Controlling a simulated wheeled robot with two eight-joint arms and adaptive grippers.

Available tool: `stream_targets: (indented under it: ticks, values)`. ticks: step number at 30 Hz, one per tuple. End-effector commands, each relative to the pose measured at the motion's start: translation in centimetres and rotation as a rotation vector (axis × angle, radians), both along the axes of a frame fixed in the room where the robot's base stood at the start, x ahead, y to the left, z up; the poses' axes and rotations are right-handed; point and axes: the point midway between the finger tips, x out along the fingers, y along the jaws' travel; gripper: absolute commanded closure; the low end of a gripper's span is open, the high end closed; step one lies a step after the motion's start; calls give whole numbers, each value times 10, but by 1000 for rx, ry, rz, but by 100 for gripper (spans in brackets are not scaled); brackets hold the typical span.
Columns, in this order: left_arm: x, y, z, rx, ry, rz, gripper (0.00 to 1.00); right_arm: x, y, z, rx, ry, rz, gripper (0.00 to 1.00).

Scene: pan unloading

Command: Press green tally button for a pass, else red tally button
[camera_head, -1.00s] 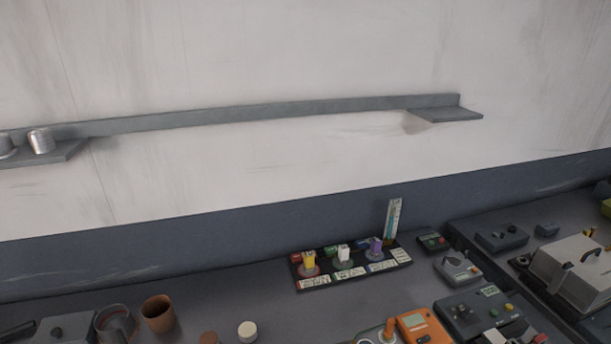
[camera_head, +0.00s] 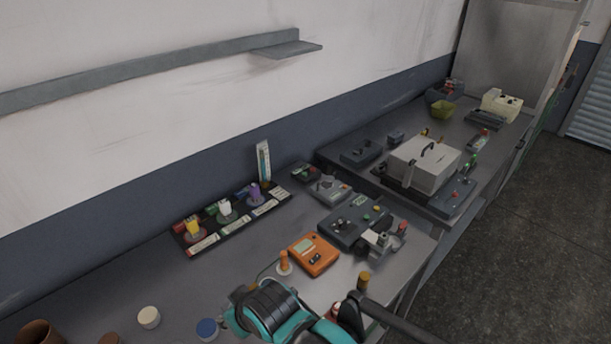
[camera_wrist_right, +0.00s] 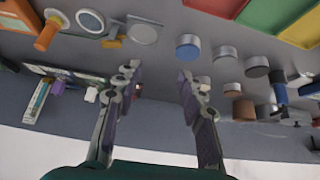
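A small dark box (camera_head: 306,172) with a green and a red spot on top stands at the back of the near bench, beside the upright gauge card. Whether it is the tally box is unclear. A larger dark control box (camera_head: 354,220) has several coloured buttons, a green one among them. My right gripper (camera_wrist_right: 158,82) is open and empty, its two fingers spread above the bench in the right wrist view. My teal and black right arm shows at the bottom of the head view; its fingertips are not clear there. My left gripper is not in view.
An orange meter (camera_head: 314,254) with a probe stands in front of the control box. A black rack (camera_head: 232,219) with coloured plugs lies along the wall. A second bench holds a white lidded box (camera_head: 424,160).

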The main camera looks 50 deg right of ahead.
Motion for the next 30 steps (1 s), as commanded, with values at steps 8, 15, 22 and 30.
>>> stream_targets:
  ticks: [8,15,22,30]
  values:
    - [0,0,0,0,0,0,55,0,0,0,0,0,0,100]
    - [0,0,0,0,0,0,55,0,0,0,0,0,0,100]
    - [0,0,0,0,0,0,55,0,0,0,0,0,0,100]
    - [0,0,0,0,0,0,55,0,0,0,0,0,0,100]
